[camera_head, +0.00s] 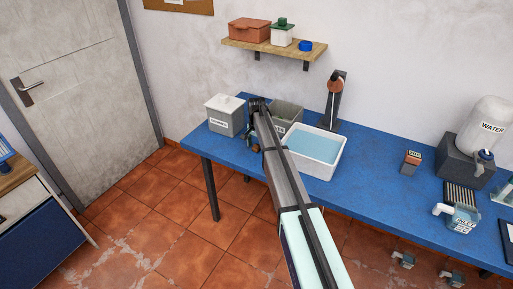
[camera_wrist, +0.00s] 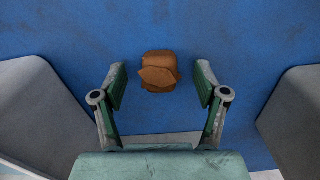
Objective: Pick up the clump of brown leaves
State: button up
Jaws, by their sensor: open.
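The clump of brown leaves (camera_wrist: 158,72) lies on the blue tabletop in the wrist view. It shows between and just beyond the fingertips of my gripper (camera_wrist: 160,82). The two green-padded fingers are apart, one on each side of the clump, with visible gaps and no contact. In the head view my gripper (camera_head: 254,143) is low over the left part of the blue table, between two grey bins.
A lidded grey bin (camera_head: 225,116) stands left of my gripper and an open grey bin (camera_head: 287,116) right of it. A white basin of water (camera_head: 315,153) stands beside my arm. The blue table (camera_head: 377,163) has clear room right of the basin. A wooden shelf (camera_head: 274,47) hangs above.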

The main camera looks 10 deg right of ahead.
jog(key=c, duration=1)
jog(key=shift+c, duration=0.2)
jog(key=shift+r, duration=0.1)
